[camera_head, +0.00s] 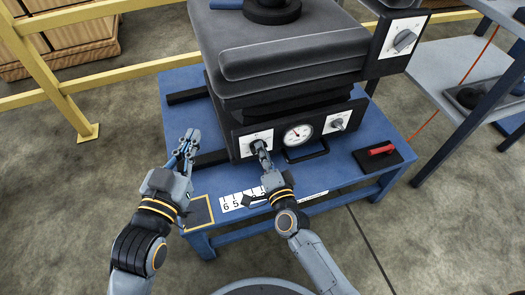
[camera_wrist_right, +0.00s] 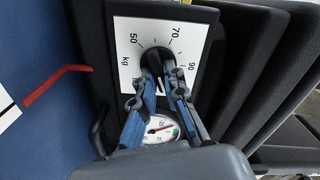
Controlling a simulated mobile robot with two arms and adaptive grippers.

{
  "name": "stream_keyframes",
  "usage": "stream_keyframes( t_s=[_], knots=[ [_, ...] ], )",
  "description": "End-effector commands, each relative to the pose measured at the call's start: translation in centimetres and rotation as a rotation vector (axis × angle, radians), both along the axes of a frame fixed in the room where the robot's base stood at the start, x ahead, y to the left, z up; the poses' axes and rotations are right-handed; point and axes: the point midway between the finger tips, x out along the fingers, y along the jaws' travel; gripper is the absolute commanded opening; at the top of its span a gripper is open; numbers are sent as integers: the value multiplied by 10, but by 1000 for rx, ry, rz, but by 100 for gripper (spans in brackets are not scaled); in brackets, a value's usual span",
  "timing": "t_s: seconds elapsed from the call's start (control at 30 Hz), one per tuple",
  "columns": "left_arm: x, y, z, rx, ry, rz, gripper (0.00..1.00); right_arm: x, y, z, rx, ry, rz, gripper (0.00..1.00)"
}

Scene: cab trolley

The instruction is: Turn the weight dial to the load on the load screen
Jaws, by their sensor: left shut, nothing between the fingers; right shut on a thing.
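The weight dial is a dark knob (camera_wrist_right: 155,58) on a white plate (camera_wrist_right: 132,40) marked 50, 70, 90 and kg. In the head view the plate (camera_head: 244,144) is at the left of the seat's front panel. My right gripper (camera_head: 260,148) is shut on the knob; its fingers also show in the right wrist view (camera_wrist_right: 163,75). They partly cover the knob, and I cannot tell its exact setting. My left gripper (camera_head: 187,140) is shut and empty, left of the panel. A white strip (camera_head: 243,199) with large digits, including 6 and 5, lies at the table's front; my right arm partly covers it.
A round gauge (camera_head: 298,134) and another knob (camera_head: 338,124) sit right of the weight dial. A black loop handle (camera_head: 306,153) juts out below the gauge. A red handle (camera_head: 381,150) lies on a black plate at right. A yellow rail (camera_head: 70,90) stands behind.

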Motion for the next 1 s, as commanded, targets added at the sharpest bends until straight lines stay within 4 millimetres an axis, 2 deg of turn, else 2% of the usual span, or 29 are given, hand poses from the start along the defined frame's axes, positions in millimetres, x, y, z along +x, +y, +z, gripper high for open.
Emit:
stream_keyframes(
  t_s=[0.13,0.17,0.27,0.67,0.77,1.0],
  knots=[
    [1,0,1,0,-2,0,0,0,-1,-1,-2,1,-1,0],
    [1,0,1,-1,-3,0,0,0,-1,-1,-2,1,-1,13],
    [1,0,1,0,-3,0,0,0,0,-1,-2,1,-1,34],
    [0,1,-3,3,8,1,0,-6,-2,-1,-3,0,0,34],
    [0,1,-2,2,6,1,0,-19,-7,-1,-4,1,0,34],
    [0,0,-1,1,4,1,0,-69,-23,-2,-5,3,1,34]
  ],
)
